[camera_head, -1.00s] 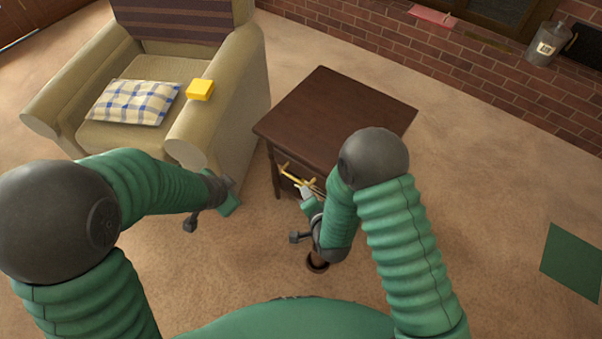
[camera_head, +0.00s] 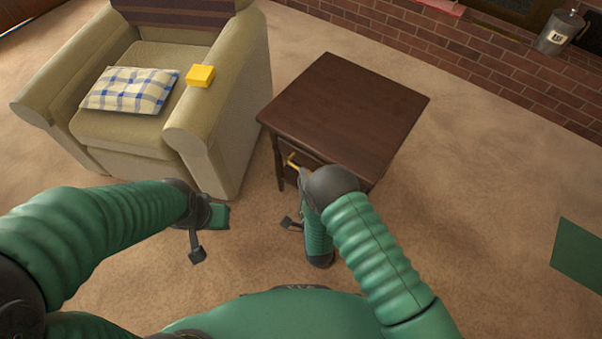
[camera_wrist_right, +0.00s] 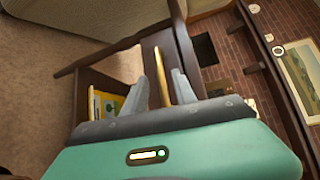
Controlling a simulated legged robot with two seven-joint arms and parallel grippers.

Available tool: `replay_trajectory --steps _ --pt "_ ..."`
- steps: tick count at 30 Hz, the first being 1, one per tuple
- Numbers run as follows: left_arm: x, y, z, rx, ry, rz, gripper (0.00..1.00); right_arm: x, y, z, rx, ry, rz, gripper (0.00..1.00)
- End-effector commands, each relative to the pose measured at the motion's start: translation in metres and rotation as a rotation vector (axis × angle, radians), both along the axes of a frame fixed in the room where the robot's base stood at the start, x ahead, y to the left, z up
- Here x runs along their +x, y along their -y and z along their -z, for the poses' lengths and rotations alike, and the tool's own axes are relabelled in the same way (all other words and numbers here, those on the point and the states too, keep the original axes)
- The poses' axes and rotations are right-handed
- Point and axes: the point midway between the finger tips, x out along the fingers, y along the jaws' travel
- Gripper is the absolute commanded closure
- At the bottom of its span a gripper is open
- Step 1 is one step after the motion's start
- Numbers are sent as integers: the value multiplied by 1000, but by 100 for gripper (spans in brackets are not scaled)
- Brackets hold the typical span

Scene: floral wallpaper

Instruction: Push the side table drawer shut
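The dark brown side table (camera_head: 345,105) stands right of the armchair. Its drawer front with a gold handle (camera_head: 292,162) faces me, partly hidden by my right arm; how far the drawer stands out is unclear. My right gripper (camera_head: 303,180) is at that front, largely hidden by its own arm. In the right wrist view its two grey fingers (camera_wrist_right: 160,85) are apart, with the gold handle (camera_wrist_right: 164,72) showing between them; contact is unclear. My left gripper (camera_head: 205,235) is away from the table, over the carpet before the armchair; its fingers are unclear.
The beige armchair (camera_head: 222,125) stands close left of the table, with a checked cushion (camera_head: 130,90) and a yellow block (camera_head: 201,76). A brick ledge (camera_head: 460,60) runs behind. A yellow-green book (camera_wrist_right: 104,105) shows inside the table.

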Motion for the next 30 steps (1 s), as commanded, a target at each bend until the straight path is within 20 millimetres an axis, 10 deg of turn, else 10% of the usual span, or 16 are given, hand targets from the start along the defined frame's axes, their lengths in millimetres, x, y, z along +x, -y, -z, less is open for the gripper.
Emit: replay_trajectory --steps 15,23,30 --pt "0 0 13 0 1 1 100 39 -7 5 0 -2 0 67" --pt "0 0 14 0 1 2 100 39 -6 6 -1 -2 0 99" --pt "0 0 14 0 1 1 100 38 -6 7 -2 -4 -1 100"
